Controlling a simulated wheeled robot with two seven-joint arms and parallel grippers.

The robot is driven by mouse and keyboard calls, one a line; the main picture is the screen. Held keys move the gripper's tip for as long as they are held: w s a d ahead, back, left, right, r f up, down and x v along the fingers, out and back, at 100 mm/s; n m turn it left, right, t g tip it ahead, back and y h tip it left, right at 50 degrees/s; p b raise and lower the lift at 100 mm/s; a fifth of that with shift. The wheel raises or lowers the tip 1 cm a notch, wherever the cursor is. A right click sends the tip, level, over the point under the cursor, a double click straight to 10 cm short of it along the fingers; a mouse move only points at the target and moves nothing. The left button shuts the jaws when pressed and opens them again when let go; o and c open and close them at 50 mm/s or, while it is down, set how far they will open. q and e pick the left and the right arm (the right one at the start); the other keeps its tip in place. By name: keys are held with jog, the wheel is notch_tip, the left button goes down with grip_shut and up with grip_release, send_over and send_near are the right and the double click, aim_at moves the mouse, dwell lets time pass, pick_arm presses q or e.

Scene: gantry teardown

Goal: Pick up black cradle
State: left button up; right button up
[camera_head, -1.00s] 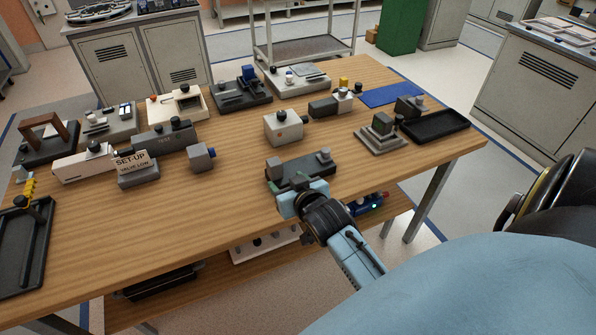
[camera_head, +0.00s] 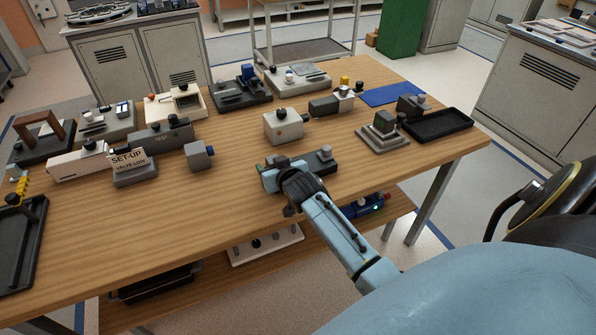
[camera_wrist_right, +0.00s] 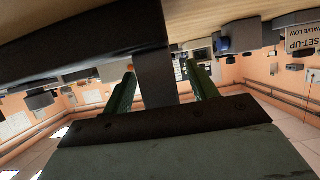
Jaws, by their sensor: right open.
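The black cradle (camera_head: 312,163) lies near the front edge of the wooden table in the head view. It is a low dark bar with a raised grey block at its right end. My right gripper (camera_head: 271,168) is at its left end and hides that end. In the right wrist view, the cradle's dark bar (camera_wrist_right: 80,42) crosses the upper left. A dark upright block (camera_wrist_right: 155,77) of it shows between the two green fingers of my open right gripper (camera_wrist_right: 162,82). Whether the fingers touch it I cannot tell. My left gripper is not in view.
A white box (camera_head: 283,126) stands behind the cradle, a grey block (camera_head: 199,155) to its left, and a stepped grey fixture (camera_head: 382,132) to its right. A black tray (camera_head: 437,123) lies at the right end. The table's front left stretch (camera_head: 150,230) is clear.

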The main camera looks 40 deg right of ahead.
jog(key=c, duration=1.2)
